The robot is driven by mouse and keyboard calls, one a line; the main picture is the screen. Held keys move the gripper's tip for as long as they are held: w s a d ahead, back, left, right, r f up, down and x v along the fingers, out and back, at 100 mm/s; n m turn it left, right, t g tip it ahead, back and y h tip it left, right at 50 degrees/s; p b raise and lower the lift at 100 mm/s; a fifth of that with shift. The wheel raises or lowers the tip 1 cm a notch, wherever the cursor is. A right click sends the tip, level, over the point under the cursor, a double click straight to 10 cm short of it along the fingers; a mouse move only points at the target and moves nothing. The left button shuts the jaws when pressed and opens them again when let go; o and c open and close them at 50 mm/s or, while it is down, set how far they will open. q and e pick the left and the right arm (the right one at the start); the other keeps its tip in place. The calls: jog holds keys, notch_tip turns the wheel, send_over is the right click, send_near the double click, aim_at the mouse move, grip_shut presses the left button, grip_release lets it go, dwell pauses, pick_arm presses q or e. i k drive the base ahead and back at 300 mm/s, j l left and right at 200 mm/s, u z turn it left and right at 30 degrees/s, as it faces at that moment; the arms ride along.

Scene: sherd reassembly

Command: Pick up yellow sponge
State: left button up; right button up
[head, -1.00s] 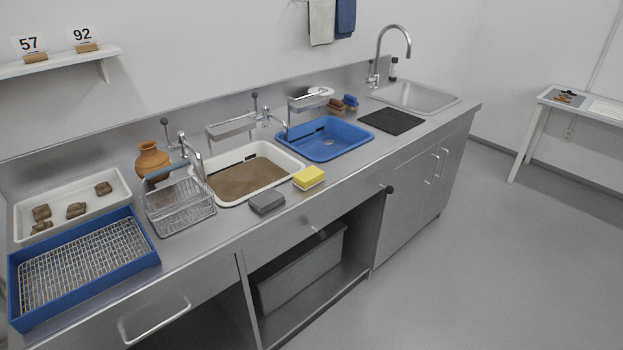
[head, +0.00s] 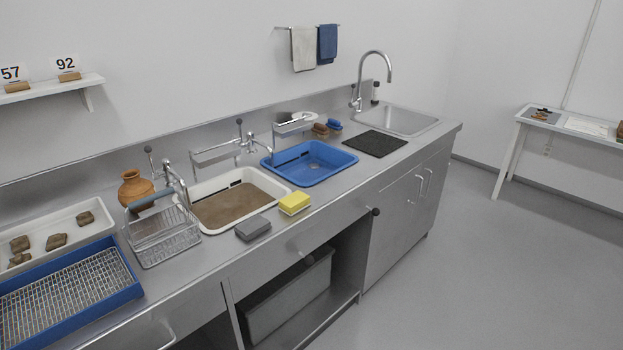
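The yellow sponge (head: 294,203) is a small block with a pale lower layer. It lies on the steel counter near the front edge, in front of the gap between the white basin and the blue basin. Nothing covers it. Neither of my grippers shows in the head view.
A grey block (head: 253,228) lies left of the sponge. Behind are the white basin (head: 190,221) with brown water and the blue basin (head: 309,163). A wire basket (head: 163,236) and a blue tray with a grid (head: 135,289) stand to the left. The floor (head: 450,270) at right is clear.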

aim_at(292, 204)
jog(key=i+l, duration=0.3)
jog(key=l, duration=0.15)
jog(key=i+l+u, duration=0.15)
jog(key=i+l, duration=0.15)
jog(key=l, duration=0.15)
